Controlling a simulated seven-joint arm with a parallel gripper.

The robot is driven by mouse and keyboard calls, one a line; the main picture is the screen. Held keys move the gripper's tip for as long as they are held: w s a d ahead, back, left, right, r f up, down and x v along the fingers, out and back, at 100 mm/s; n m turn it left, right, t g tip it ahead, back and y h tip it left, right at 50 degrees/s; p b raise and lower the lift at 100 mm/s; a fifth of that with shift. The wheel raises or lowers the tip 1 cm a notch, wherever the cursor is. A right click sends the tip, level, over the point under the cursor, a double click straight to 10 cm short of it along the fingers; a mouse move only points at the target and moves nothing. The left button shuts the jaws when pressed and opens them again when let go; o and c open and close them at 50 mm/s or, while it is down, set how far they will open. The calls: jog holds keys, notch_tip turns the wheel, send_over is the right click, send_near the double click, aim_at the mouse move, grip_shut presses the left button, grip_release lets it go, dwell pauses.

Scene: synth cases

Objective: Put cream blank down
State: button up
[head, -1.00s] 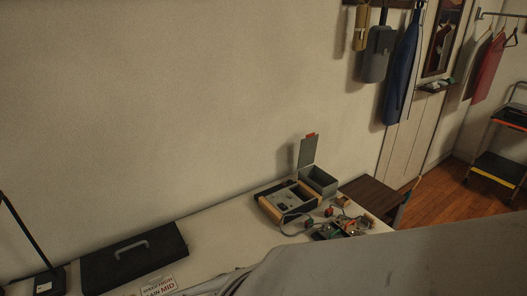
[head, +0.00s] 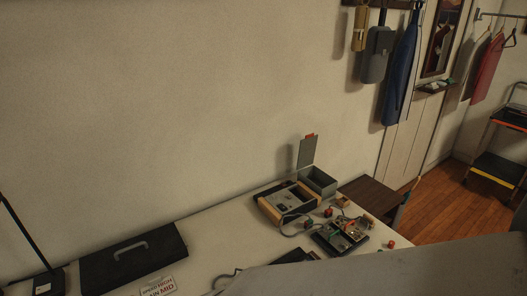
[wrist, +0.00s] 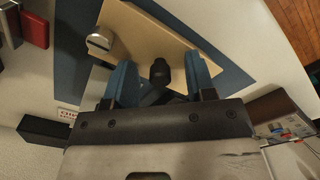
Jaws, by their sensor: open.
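The cream blank (wrist: 145,32), a flat pale board, lies on or just over a blue-grey surface (wrist: 232,72) in the wrist view. My gripper (wrist: 160,78) has two blue fingers spread apart over the near part of the blank. A dark round knob (wrist: 160,68) stands between the fingers without either visibly gripping it. I cannot tell whether it is fixed to the blank. In the head view my arm covers the lower right, and neither the blank nor my gripper shows.
A silver round piece (wrist: 100,41) sits beside the blank's left edge. A red box (wrist: 34,29) is at upper left. In the head view, a wood-sided device (head: 286,203), an open grey box (head: 318,181), a circuit unit (head: 340,235) and a black case (head: 134,258) stand on the table.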

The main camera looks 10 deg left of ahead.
grip_shut()
jog(key=shift+r, duration=0.15)
dwell(0.4)
jog(key=shift+r, duration=0.55)
notch_tip(320, 180, up, 2)
jog(key=shift+r, duration=0.1)
jog(key=s+d, duration=0.3)
jog(key=d, duration=0.4)
jog(key=s+d+r, duration=0.1)
jog(key=s+d, duration=0.2)
jog(key=d, duration=0.5)
jog(key=shift+r, duration=0.2)
